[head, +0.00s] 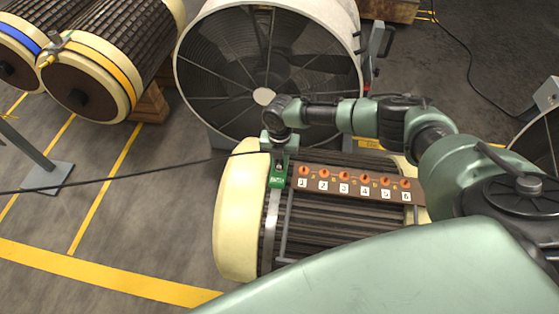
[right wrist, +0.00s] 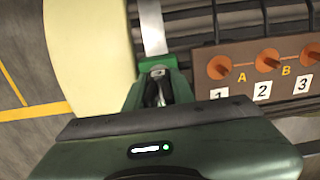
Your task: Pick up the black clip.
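My right gripper (head: 279,165) reaches down at the left end of the rotor, over a pale metal strip (head: 270,228). In the right wrist view its green fingers (right wrist: 157,78) point at the strip's near end. A small dark shape shows between the fingers, but I cannot tell whether it is the black clip or part of the gripper. I cannot make out the clip clearly in either view. Whether the fingers are closed or slightly apart is also unclear. My left gripper is not in view.
The rotor has a cream end ring (head: 238,210). A brown board (head: 355,184) with orange pegs and numbered labels lies across it, just right of the gripper. A large fan (head: 268,65) stands behind. A black cable crosses the left side. More rotors lie at upper left.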

